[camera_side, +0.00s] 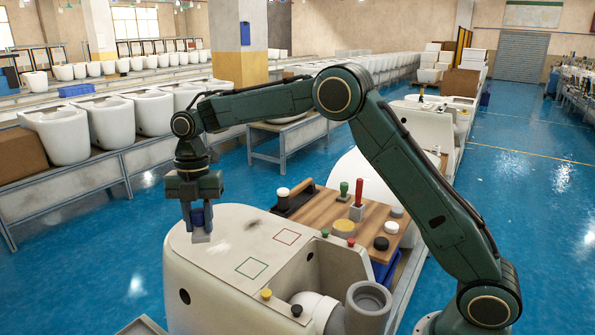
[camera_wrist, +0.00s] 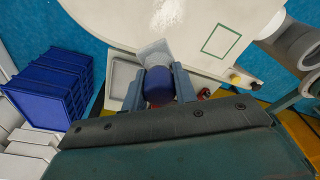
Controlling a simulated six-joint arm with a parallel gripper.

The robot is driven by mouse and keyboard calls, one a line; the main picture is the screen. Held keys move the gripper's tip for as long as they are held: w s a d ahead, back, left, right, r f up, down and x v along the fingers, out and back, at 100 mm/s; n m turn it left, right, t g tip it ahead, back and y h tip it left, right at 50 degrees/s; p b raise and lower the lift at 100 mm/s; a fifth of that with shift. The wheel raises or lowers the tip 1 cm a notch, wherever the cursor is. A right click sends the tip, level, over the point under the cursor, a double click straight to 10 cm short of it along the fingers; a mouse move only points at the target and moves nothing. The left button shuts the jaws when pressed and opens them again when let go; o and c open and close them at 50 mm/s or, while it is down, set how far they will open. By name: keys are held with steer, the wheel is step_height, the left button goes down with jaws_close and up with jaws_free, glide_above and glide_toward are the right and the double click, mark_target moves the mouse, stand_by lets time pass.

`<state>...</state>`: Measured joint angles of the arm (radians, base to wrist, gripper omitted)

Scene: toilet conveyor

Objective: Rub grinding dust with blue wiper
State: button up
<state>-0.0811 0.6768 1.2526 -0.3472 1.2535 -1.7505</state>
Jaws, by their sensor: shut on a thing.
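My gripper (camera_side: 200,205) points down at the left end of a white toilet's flat top (camera_side: 215,250). It is shut on the blue wiper (camera_side: 201,222), which has a dark blue handle and a pale grey pad. The pad is at or just above the surface near the edge; I cannot tell if it touches. In the wrist view the wiper (camera_wrist: 158,84) sits between the two fingers (camera_wrist: 158,90). A small dark smudge of grinding dust (camera_side: 252,224) lies to the right of the wiper, apart from it. It is hard to make out in the wrist view.
A red outlined square (camera_side: 286,236) and a green one (camera_side: 251,268) mark the top. Small coloured knobs (camera_side: 266,293) stand near its cut-out. A wooden board (camera_side: 330,215) with several tools is behind. Blue crates (camera_wrist: 55,85) show at left in the wrist view.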

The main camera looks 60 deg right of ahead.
step_height(320, 180, down, 6)
steer(key=shift+r, duration=0.1)
steer(key=shift+d+f, duration=0.25)
steer(key=shift+d, duration=0.9)
steer(key=shift+c, duration=0.3)
steer(key=shift+d, duration=3.25)
steer(key=shift+a, duration=4.35)
steer(key=shift+r, duration=4.15)
